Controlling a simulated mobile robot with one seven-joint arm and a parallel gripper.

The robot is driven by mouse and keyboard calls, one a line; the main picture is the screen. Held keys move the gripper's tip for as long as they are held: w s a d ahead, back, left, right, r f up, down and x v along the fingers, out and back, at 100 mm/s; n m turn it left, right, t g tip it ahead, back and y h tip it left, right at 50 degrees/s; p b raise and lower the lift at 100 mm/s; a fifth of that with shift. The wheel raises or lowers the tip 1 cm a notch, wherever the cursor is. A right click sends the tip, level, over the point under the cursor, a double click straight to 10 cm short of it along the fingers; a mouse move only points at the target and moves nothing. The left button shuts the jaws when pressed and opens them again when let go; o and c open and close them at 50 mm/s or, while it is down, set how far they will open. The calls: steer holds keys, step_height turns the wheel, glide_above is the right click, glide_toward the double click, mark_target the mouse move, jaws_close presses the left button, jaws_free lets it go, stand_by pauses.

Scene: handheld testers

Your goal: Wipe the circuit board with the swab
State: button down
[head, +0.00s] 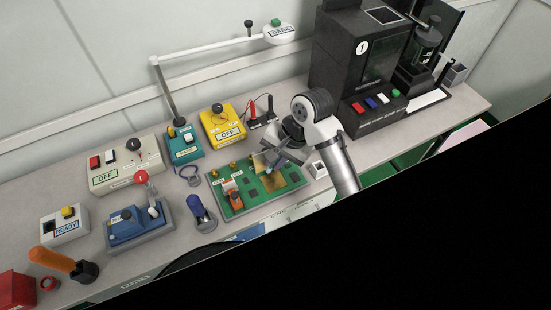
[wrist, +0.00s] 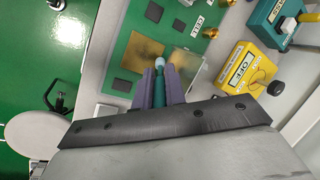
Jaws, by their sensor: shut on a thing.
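The green circuit board (head: 293,177) lies on the bench in the head view, with brownish-gold patches and dark chips on it. It also shows in the wrist view (wrist: 182,38), running under the fingers. My gripper (wrist: 160,78) is shut on the swab (wrist: 160,66), which has a teal handle and a pale rounded tip. The tip is over the board between two brownish patches (wrist: 131,57); I cannot tell whether it touches. In the head view my gripper (head: 271,160) is above the board's far part and hides some of it; the swab is hard to make out there.
A yellow box (head: 222,124) and a teal box (head: 183,146) stand behind the board. A blue-handled tool (head: 198,209) in a stand and a blue tester (head: 138,226) are to its left. A black machine (head: 360,75) stands at the back right.

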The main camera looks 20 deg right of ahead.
steer(key=shift+f+b, duration=0.75)
steer(key=shift+f, duration=0.2)
steer(key=shift+s, duration=0.1)
stand_by(0.4)
steer(key=shift+s, duration=0.5)
steer(key=shift+s, duration=0.15)
steer(key=shift+s, duration=0.4)
steer(key=shift+s, duration=0.1)
steer(key=shift+s, duration=0.45)
steer(key=shift+s+d, duration=0.1)
steer(key=shift+s, duration=0.05)
